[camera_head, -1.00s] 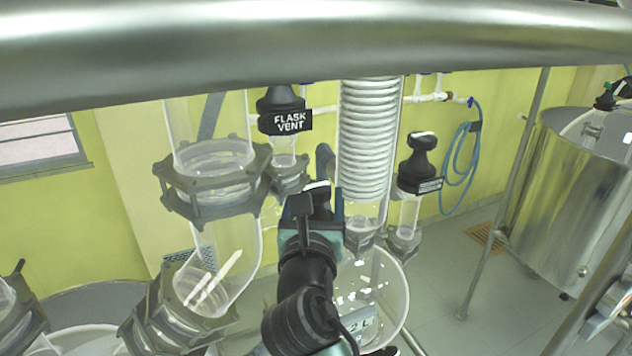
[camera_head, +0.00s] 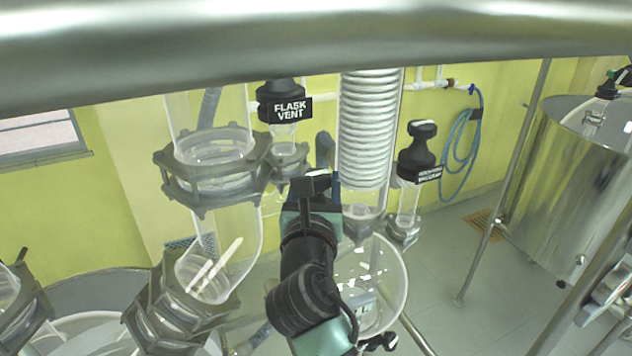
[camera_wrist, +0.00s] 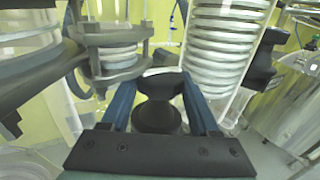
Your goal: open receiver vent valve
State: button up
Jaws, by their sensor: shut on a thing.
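My gripper (camera_wrist: 158,92) has its two blue fingers shut on a black valve knob (camera_wrist: 160,84), one finger on each side. A round black valve body (camera_wrist: 156,118) shows below the knob, between the fingers. In the head view my gripper (camera_head: 314,190) is at the middle, and the dark knob bar (camera_head: 316,181) lies roughly crosswise at its tip. No label on the held valve is readable, and its lower part is hidden by my gripper and wrist.
The FLASK VENT valve (camera_head: 284,104) stands behind to the left, and another black valve (camera_head: 418,160) to the right. A coiled glass condenser (camera_head: 367,130), clamped glass column (camera_head: 210,165) and glass receiver vessel (camera_head: 385,285) are close around. A metal bar (camera_head: 300,50) crosses the top.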

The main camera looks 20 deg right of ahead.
jog(key=shift+d+n+y, duration=0.1)
jog(key=shift+n+y, duration=0.3)
jog(key=shift+y, duration=0.2)
jog(key=shift+d+f+n+t+y+b, duration=0.15)
jog(key=shift+n+t+y+b, duration=0.55)
jog(key=shift+n+y+b, duration=0.95)
jog(key=n+y+b, duration=0.2)
jog(key=y, duration=0.2)
jog(key=n+y+b, duration=0.2)
jog(key=y, duration=0.3)
jog(key=shift+n+g, duration=0.35)
jog(key=shift+g, duration=0.05)
jog(key=n+g+y+b, duration=0.1)
jog(key=n+y+b, duration=0.1)
jog(key=y+b, duration=0.1)
jog(key=shift+f+b, duration=0.15)
jog(key=shift+b, duration=0.25)
jog(key=shift+n+g+y+b, duration=0.7)
jog(key=shift+y+b, duration=0.15)
jog(key=shift+b, duration=0.1)
jog(key=shift+r+n+g+y+b, duration=0.3)
jog(key=shift+r+y, duration=0.05)
jog(key=shift+y, duration=0.05)
jog(key=o, duration=1.1)
